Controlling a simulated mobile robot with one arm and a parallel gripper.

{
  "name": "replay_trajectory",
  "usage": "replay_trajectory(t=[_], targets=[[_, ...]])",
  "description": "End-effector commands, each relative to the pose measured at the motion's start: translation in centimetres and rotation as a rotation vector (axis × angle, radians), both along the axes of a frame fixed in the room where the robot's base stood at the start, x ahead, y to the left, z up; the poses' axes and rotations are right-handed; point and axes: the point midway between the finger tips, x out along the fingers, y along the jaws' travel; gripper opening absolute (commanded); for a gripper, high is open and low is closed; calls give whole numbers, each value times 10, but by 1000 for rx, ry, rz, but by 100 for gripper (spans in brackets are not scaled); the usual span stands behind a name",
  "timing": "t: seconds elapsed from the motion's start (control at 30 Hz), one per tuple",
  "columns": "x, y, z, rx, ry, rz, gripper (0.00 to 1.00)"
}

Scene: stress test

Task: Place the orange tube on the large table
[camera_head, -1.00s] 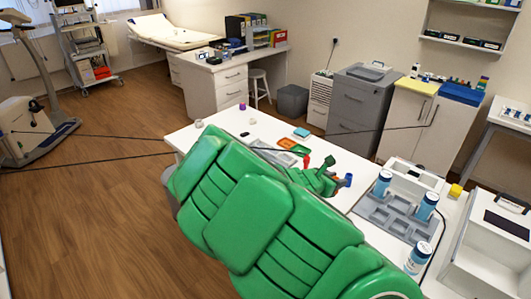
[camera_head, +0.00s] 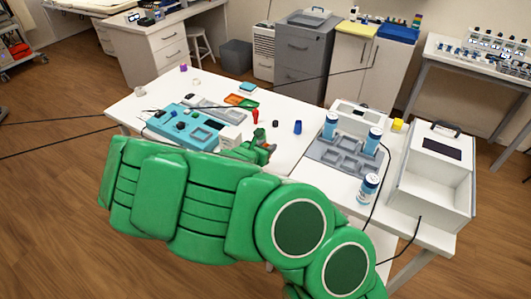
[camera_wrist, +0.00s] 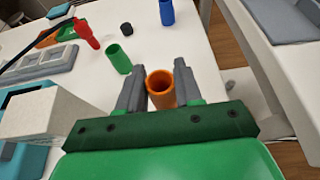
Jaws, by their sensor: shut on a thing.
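The orange tube (camera_wrist: 161,88) is a short hollow cylinder with its open end showing in the wrist view. My gripper (camera_wrist: 159,86) is shut on it, with one grey finger on each side. In the head view my gripper (camera_head: 262,152) is small and partly hidden behind my green arm, over the front edge of the large white table (camera_head: 290,152). The tube is hard to make out there. In the wrist view the table (camera_wrist: 145,30) lies beyond the tube. I cannot tell whether the tube touches it.
On the table are a green tube (camera_wrist: 118,58), a red piece (camera_wrist: 88,34), a blue tube (camera_wrist: 167,12) and a black cap (camera_wrist: 127,29). A teal device (camera_head: 185,125) stands at the left. A grey tray (camera_head: 350,160) with blue-capped bottles stands at the right.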

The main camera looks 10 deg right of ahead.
Motion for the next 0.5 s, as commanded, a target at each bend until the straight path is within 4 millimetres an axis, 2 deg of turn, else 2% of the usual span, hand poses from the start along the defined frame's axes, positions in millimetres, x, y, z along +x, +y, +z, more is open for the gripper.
replay_trajectory(t=[0.3, 0.5], targets=[[0, 0, -29, -2, 2, 0, 6], [0, 0, -33, -1, 0, 0, 6]])
